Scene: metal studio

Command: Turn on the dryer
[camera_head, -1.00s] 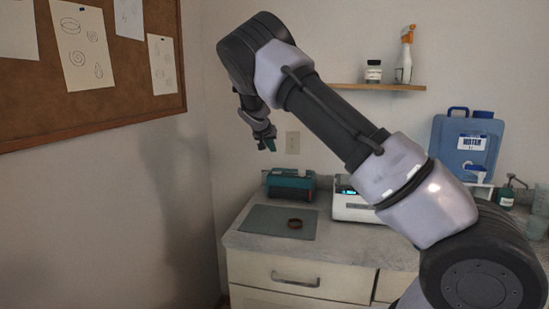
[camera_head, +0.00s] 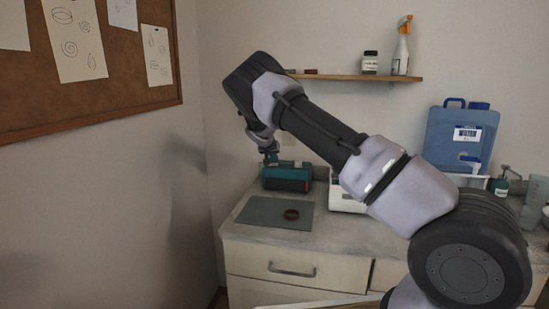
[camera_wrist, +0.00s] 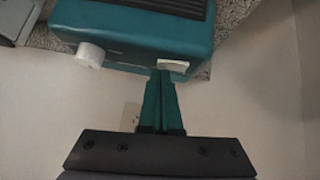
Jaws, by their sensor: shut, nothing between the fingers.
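A teal box-shaped appliance (camera_head: 288,177), likely the dryer, stands at the back of the counter near the corner. In the wrist view the appliance (camera_wrist: 135,28) shows a dark ribbed top, a white round knob (camera_wrist: 90,55) and a small white rocker-like switch (camera_wrist: 173,65) on one side. My gripper (camera_wrist: 162,76) is shut and empty. Its teal fingertips are at the lower left edge of the switch; I cannot tell whether they touch it. In the head view my gripper (camera_head: 270,156) is just above the appliance's back left part.
A grey mat (camera_head: 262,212) with a dark brown ring (camera_head: 291,214) lies in front. A white device (camera_head: 345,197) stands to the right, partly behind my arm. A blue water container (camera_head: 458,140) is farther right. A shelf (camera_head: 350,77) and the wall are close behind.

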